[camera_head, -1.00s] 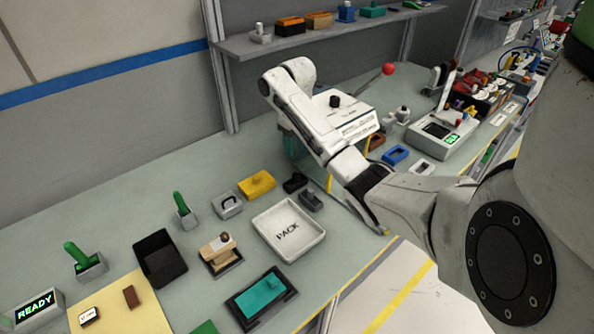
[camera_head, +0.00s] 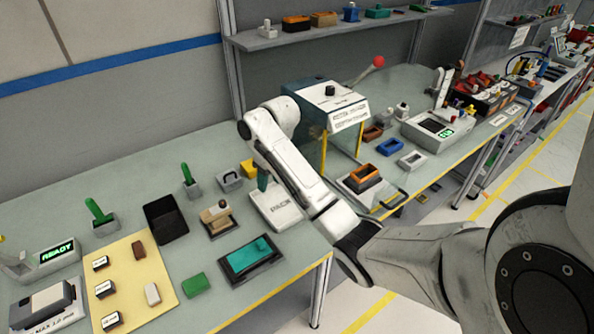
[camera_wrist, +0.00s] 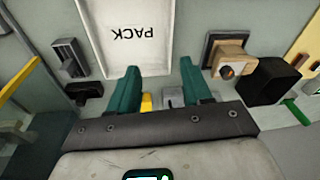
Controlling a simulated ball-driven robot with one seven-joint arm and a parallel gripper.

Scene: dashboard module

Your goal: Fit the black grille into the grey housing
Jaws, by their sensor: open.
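My gripper (camera_wrist: 160,86) shows two separated teal fingers at the near edge of the PACK tray in the wrist view, with nothing between them held. In the head view one teal finger shows beside the tray, partly behind my arm. A small black piece (camera_wrist: 84,96), perhaps the grille, lies left of the fingers in the wrist view. A grey block (camera_wrist: 70,60) with a dark slotted top, perhaps the housing, stands just beyond it, left of the tray. The two appear apart. My arm hides both in the head view.
The white PACK tray (camera_head: 270,208) is empty. A yellow block (camera_wrist: 146,102) and a grey handled piece (camera_wrist: 172,100) show between and behind the fingers. A wooden piece (camera_wrist: 229,60) and a black bin (camera_wrist: 272,82) stand at right. A press-like machine (camera_head: 330,97) stands behind my arm.

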